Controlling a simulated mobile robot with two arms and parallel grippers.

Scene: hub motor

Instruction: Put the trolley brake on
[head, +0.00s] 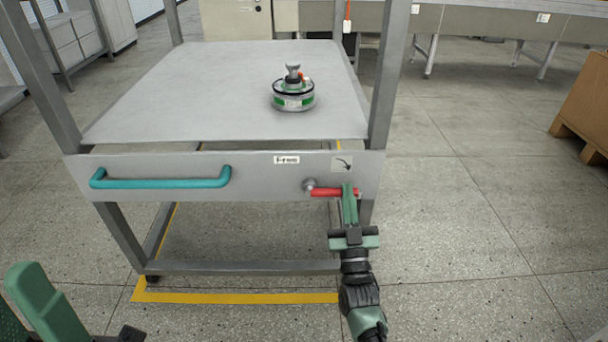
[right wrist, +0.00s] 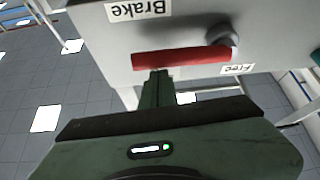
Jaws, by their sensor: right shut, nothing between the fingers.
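The grey trolley (head: 225,172) stands in front of me with a red brake lever (head: 328,192) at the right of its front panel. The lever lies level, pointing right from its round grey pivot (head: 310,185). The right wrist view shows the lever (right wrist: 180,58), a "Brake" label (right wrist: 138,10) near its free end and a "Free" label (right wrist: 237,69) near the pivot. My right gripper (head: 349,190) is shut and empty, its fingertips at the lever's free end; I cannot tell whether they touch. My left gripper (head: 42,300) is partly cut off at lower left.
A teal handle (head: 160,178) is on the panel's left. A round hub motor (head: 293,96) sits on the trolley top. Trolley posts rise on both sides. Yellow tape (head: 235,297) marks the floor below. Floor to the right is clear up to a brown crate (head: 588,100).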

